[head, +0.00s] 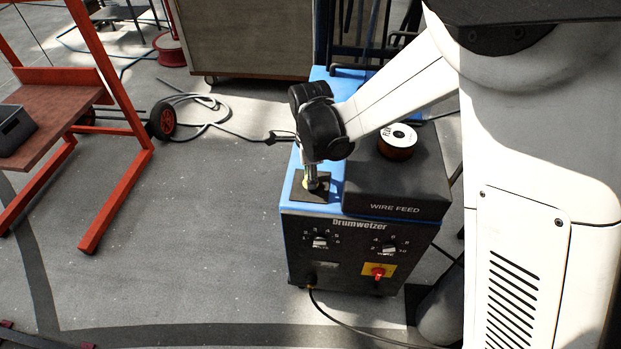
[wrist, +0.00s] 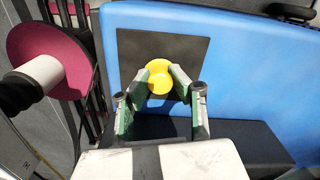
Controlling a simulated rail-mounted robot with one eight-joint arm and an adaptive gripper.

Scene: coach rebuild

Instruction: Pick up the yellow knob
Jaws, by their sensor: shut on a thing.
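The yellow knob (wrist: 160,77) shows in the wrist view as a round yellow disc between my fingertips, over a dark square pad (wrist: 133,55) on the blue top of the machine. My gripper (wrist: 161,84) is shut on the knob, one finger on each side of it. In the head view my gripper (head: 311,184) points down at the dark pad (head: 309,196) on the left of the machine's top. The knob is mostly hidden there by my fingers, with only a trace of yellow. I cannot tell whether the knob touches the pad.
The blue and black welding machine (head: 328,267) has a raised wire feed box (head: 396,188) just right of my gripper. A wire spool (head: 397,142) stands on that box. A red-framed cart (head: 118,195) is at the left. Cables (head: 205,115) lie on the floor behind.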

